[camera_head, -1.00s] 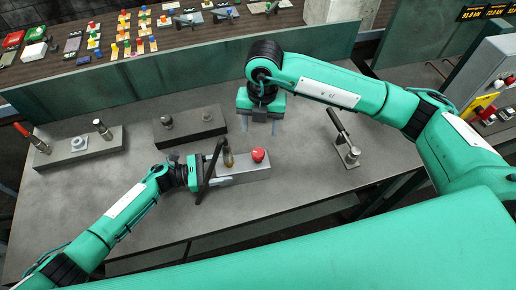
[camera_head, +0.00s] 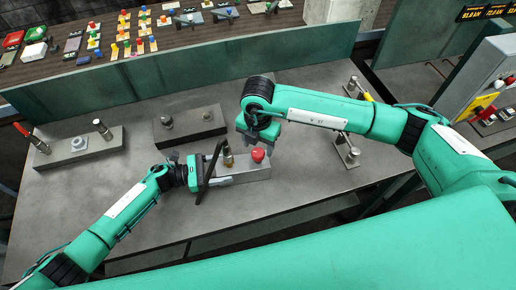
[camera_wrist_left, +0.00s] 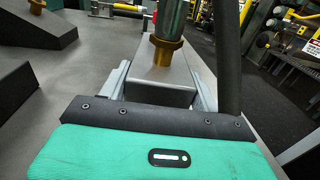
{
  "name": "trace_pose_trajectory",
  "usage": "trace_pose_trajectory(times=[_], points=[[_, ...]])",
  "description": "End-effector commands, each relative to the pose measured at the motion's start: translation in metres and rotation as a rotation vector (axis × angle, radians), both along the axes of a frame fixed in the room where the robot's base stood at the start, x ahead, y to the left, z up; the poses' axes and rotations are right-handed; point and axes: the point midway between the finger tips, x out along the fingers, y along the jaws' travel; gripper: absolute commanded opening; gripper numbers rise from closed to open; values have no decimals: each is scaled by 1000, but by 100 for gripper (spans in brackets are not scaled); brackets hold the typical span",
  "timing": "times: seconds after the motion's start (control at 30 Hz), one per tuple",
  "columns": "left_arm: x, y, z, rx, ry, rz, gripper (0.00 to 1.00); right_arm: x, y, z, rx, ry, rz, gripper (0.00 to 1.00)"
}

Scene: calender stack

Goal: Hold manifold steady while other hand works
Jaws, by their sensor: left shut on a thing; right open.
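The manifold is a grey block (camera_head: 236,177) on the table. It has a brass fitting (camera_head: 228,160) and a red knob (camera_head: 258,155) on top. My left gripper (camera_wrist_left: 160,90) is shut on the block's left end, with a finger on each side. The brass fitting and its green-grey stem stand upright just beyond the gripper in the left wrist view. A dark bar (camera_head: 208,172) crosses in front of the left gripper. My right gripper (camera_head: 257,143) is open, fingers down, right by the red knob. Its fingertips are partly hidden, so contact cannot be told.
A grey block with posts (camera_head: 80,150) lies at left and a dark block (camera_head: 190,127) behind the manifold. A metal stand (camera_head: 347,157) is right of my right gripper. A green panel (camera_head: 190,72) edges the back. The table front is clear.

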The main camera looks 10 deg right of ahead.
Motion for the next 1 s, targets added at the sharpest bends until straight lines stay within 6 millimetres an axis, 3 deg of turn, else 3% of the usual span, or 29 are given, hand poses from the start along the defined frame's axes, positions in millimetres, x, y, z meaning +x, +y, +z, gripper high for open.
trace_pose_trajectory(times=[0.2, 0.53, 0.57, 0.8, 1.0], points=[[0, 0, 0, 0, 0, 1, 21, 0, 0, -24, -1, 1, -1, 58], [0, 0, 0, 0, 0, 1, 21, 0, 0, -28, 0, 0, 1, 58], [0, 0, 0, 0, 0, 1, 21, 0, 0, -27, 0, 0, 1, 56], [0, 0, 0, 0, 0, 1, 21, 0, 0, -27, 0, 0, 1, 13], [0, 0, 0, 0, 0, 1, 21, 0, 0, -27, 0, 0, 13, 13]])
